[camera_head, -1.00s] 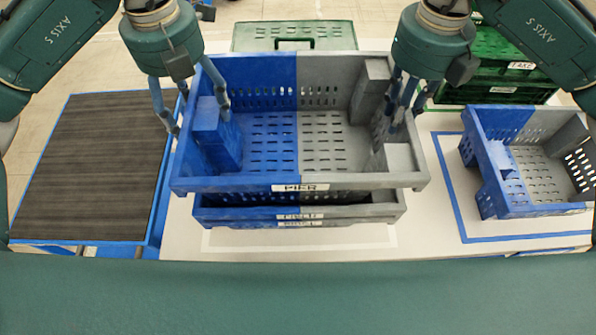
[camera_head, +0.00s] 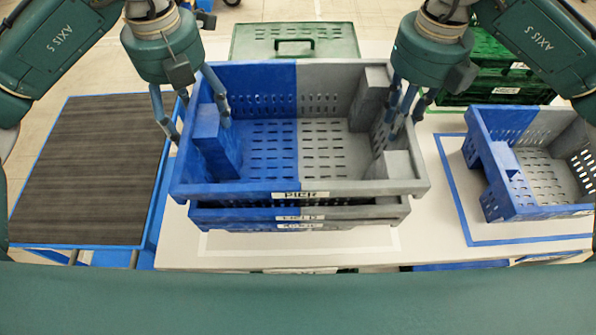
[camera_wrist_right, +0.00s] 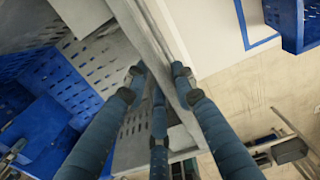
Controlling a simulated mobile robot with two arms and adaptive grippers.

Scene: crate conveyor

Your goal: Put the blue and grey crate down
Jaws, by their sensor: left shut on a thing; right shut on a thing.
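The blue and grey crate (camera_head: 240,190) is blue on its left half and grey on its right. It is empty and roughly level over a stack of similar crates (camera_head: 235,216). My left gripper (camera_head: 197,118) is shut on its left wall, and my right gripper (camera_head: 405,114) on its right wall. The right wrist view shows my right fingers (camera_wrist_right: 158,80) on both sides of the grey wall (camera_wrist_right: 175,55). The stack's lower walls are mostly hidden. I cannot tell whether the held crate touches the stack.
Another blue and grey crate (camera_head: 500,190) stands on the right in a blue-taped outline. A green lidded crate (camera_head: 292,42) is behind, and green crates (camera_head: 490,90) are stacked back right. A dark conveyor (camera_head: 85,170) lies left. The white table (camera_head: 220,255) is bare in front.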

